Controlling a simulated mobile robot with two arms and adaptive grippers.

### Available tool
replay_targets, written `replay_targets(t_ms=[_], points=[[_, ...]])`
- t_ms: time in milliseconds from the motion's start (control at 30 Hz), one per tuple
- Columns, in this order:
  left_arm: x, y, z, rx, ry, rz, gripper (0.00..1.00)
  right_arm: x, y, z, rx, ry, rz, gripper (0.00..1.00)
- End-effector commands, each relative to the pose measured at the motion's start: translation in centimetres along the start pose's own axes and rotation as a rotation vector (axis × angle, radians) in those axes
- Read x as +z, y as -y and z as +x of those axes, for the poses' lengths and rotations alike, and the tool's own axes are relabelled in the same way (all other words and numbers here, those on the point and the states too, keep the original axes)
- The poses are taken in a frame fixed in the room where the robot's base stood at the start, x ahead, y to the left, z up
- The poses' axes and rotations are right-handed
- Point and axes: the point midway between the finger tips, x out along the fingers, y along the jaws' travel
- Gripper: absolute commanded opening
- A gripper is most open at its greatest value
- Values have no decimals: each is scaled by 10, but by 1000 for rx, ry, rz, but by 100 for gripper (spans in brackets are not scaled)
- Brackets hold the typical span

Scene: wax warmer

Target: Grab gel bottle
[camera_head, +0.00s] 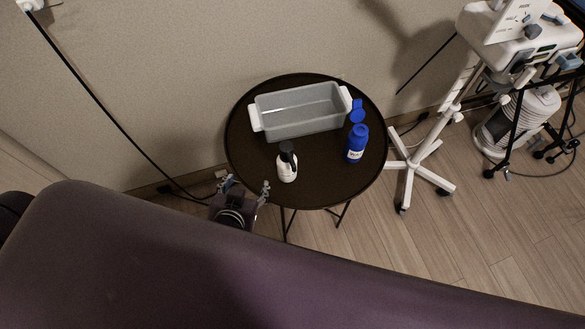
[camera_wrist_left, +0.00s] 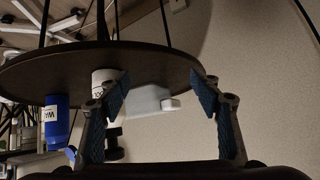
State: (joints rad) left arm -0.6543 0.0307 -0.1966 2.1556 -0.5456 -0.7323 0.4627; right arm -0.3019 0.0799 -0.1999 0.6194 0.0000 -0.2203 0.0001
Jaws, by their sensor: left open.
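A white bottle with a black top (camera_head: 288,170), which I take for the gel bottle, stands upright near the front edge of the round dark table (camera_head: 245,150). My left gripper (camera_head: 245,186) is open and empty, at the table's front left edge, left of the bottle and apart from it. In the left wrist view, which is upside down, the open left gripper (camera_wrist_left: 160,92) has the white bottle (camera_wrist_left: 103,76) beyond its left finger, which partly hides it. My right gripper is in neither view.
A grey tray with white handles (camera_head: 300,126) stands at the table's back. A blue bottle (camera_head: 357,146) with its blue lid open stands to the right. A white wheeled stand (camera_head: 410,165) is right of the table. A purple padded surface (camera_head: 200,265) fills the foreground.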

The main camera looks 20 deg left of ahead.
Motion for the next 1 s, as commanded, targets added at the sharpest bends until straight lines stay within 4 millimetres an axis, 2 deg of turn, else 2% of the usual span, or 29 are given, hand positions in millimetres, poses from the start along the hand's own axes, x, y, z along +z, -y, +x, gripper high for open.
replay_targets(t_ms=[200, 400, 567, 867, 1000], points=[[-22, -41, -7, 90, -211, -10, 58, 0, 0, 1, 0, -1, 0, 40], [-30, -75, -18, 186, -311, -6, 58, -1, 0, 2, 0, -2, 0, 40], [-34, -83, -15, 207, -329, -3, 58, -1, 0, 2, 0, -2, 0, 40], [-43, -87, 10, 207, -329, -2, 58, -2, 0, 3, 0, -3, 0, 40], [-49, -87, 27, 205, -330, 1, 58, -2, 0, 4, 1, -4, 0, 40]])
